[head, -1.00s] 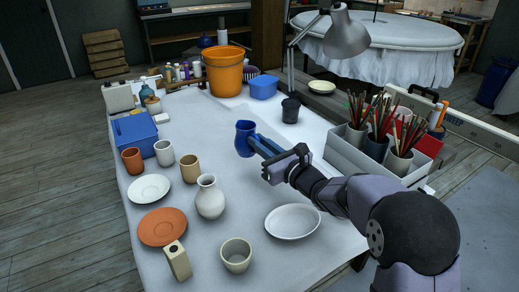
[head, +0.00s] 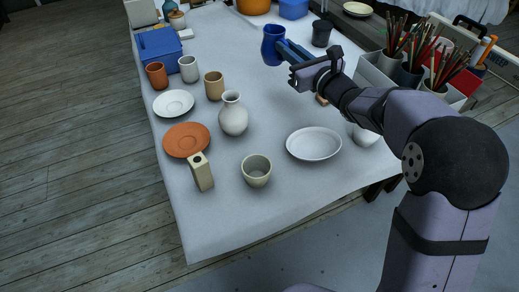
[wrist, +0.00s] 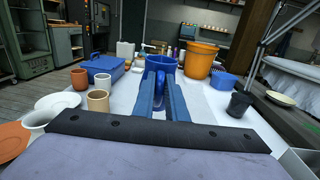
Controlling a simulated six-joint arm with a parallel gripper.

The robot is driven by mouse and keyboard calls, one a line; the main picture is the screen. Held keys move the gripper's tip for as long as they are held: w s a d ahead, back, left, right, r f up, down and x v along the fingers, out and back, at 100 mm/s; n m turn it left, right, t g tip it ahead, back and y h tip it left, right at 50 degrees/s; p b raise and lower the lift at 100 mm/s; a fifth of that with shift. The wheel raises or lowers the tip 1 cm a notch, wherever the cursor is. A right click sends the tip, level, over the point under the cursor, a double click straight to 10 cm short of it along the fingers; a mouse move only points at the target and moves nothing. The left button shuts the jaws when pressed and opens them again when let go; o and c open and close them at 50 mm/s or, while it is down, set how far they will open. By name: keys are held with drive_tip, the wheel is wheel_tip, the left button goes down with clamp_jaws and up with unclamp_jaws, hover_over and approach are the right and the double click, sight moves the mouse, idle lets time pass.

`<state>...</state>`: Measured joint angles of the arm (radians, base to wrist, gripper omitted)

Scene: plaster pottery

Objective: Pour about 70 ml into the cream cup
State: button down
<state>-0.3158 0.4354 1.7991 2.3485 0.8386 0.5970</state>
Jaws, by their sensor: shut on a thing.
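My gripper (head: 288,51) is shut on a blue jug (head: 273,44) at the far middle of the table. The jug looks upright, and in the wrist view it (wrist: 160,66) sits between the fingertips. Its contents are hidden. A rounded cream cup (head: 256,172) stands at the front, well apart from the jug and nearer the camera. A paler off-white cup (head: 188,69) stands at the back left, between a terracotta cup (head: 157,76) and a tan cup (head: 214,86). I cannot tell for certain which pale cup the task means.
A white vase (head: 233,118) stands between the tan cup and the front cup. A black cup (head: 321,34) is right of the jug. The front table area is clear.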

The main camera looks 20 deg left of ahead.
wheel_tip(320, 180, up, 4)
drive_tip(key=shift+f, duration=0.2)
drive_tip(key=shift+d+r+g+p, duration=0.15)
drive_tip(key=shift+d+g+p, duration=0.15)
drive_tip(key=shift+p, duration=0.2)
drive_tip(key=s+d+n+g+y+p, duration=0.3)
drive_tip(key=s+d+n+g+p, duration=0.95)
drive_tip(key=s+d+g, duration=0.65)
wheel_tip(320, 180, down, 13)
drive_tip(key=s+t, duration=0.1)
drive_tip(key=s, duration=0.1)
drive_tip(key=shift+d+t, duration=0.4)
drive_tip(key=shift+d, duration=0.05)
drive_tip(key=shift+r+m+p, duration=0.25)
drive_tip(key=shift+r+p, duration=0.05)
